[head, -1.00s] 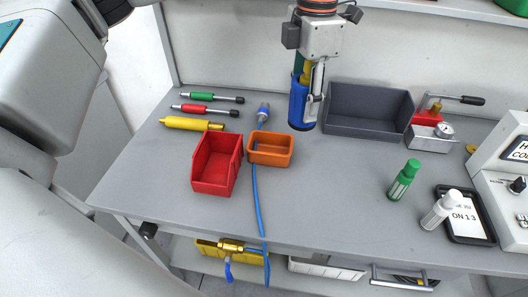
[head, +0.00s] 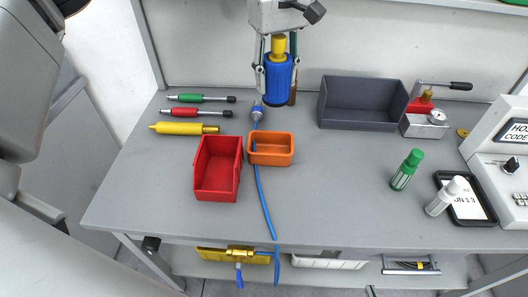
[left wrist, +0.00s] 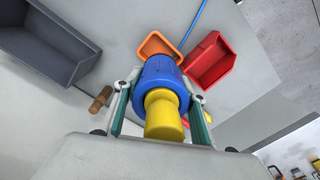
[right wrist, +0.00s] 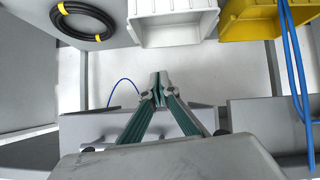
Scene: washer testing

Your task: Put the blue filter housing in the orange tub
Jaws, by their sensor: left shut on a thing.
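The blue filter housing (head: 278,80), with a yellow upper part, is held upright above the bench in my left gripper (head: 277,68). In the left wrist view, the gripper's two fingers (left wrist: 160,92) are on either side of the housing (left wrist: 160,73). The empty orange tub (head: 271,160) stands on the bench, lower in the head view than the housing and apart from it. It also shows beyond the housing in the left wrist view (left wrist: 152,46). My right gripper (right wrist: 159,90) is low at the bench's front, its fingertips together and nothing seen between them.
A red bin (head: 217,185) stands close left of the orange tub. A grey bin (head: 365,118) is at the back right. A blue-grey fitting (head: 257,112) lies behind the tub. Green (head: 405,170) and white (head: 444,195) bottles stand right.

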